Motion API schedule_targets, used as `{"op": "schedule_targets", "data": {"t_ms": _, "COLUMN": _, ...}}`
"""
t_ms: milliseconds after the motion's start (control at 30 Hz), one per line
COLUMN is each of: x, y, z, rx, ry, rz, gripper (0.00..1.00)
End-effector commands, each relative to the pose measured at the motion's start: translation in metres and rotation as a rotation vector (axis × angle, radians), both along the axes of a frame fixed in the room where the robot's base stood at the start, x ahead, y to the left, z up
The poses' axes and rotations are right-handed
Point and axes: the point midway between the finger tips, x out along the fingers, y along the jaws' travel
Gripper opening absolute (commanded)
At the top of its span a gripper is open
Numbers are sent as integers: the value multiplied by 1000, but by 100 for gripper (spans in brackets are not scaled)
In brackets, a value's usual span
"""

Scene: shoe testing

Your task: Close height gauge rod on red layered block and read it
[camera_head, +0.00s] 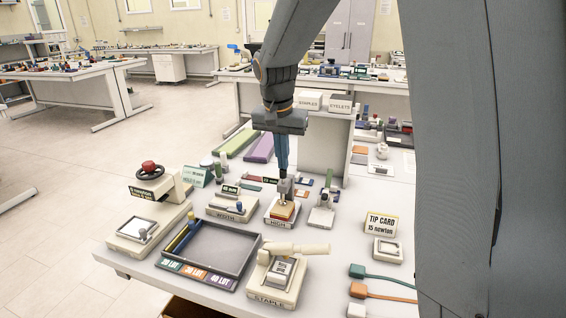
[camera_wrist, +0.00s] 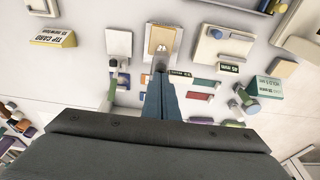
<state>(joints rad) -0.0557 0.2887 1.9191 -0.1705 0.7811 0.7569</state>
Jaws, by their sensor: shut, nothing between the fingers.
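The height gauge (camera_head: 281,216) stands near the middle of the table, its front marked HIGH. A block with a tan top and a reddish layer (camera_head: 284,209) sits on its base. The grey gauge head and rod (camera_head: 285,188) are above the block; whether the rod touches it is too small to tell. My gripper (camera_head: 282,170) points straight down over the gauge head, its blue fingers together. In the wrist view my gripper (camera_wrist: 161,78) reaches the dark rod top, with the tan block top (camera_wrist: 161,40) beyond it. The fingertip contact is unclear. A dark label with small figures (camera_wrist: 181,73) is beside the rod.
The WIDTH gauge (camera_head: 232,207) stands left of the height gauge and another small gauge (camera_head: 322,212) right of it. Bare table shows around x-right of the STAPLE press.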

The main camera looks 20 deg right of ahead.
Motion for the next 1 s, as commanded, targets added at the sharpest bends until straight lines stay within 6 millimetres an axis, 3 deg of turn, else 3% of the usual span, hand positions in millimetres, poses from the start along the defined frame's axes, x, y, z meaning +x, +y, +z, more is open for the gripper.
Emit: {"op": "schedule_targets", "data": {"t_ms": 1000, "x": 0, "y": 0, "z": 38, "rx": 0, "ry": -1, "rz": 0, "gripper": 0}}
